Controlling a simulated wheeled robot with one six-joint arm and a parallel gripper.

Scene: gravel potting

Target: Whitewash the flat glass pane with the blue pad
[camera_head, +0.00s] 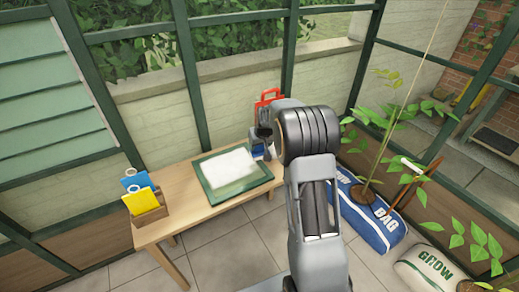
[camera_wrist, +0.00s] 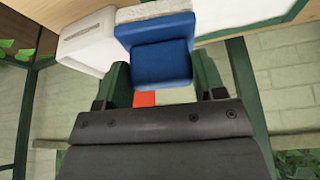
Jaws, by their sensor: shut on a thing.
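The flat glass pane (camera_head: 228,166) lies in a green frame on the wooden table, in the head view. White coating covers much of it, thinner and greenish toward the near edge. The blue pad (camera_head: 257,152) is at the frame's far right corner. My gripper (camera_head: 262,137) is shut on the pad, partly hidden by my arm. In the wrist view the blue pad (camera_wrist: 160,62) sits between the fingertips of my gripper (camera_wrist: 162,82), with a pale whitish face (camera_wrist: 153,9) at its outer end. Whether that face touches anything is unclear.
A wooden holder (camera_head: 147,213) with yellow and blue pieces stands at the table's left. A red-handled object (camera_head: 268,97) is behind my gripper. A white box-like thing (camera_wrist: 88,42) is beside the pad. Bags (camera_head: 372,222) and a plant stand right of the table.

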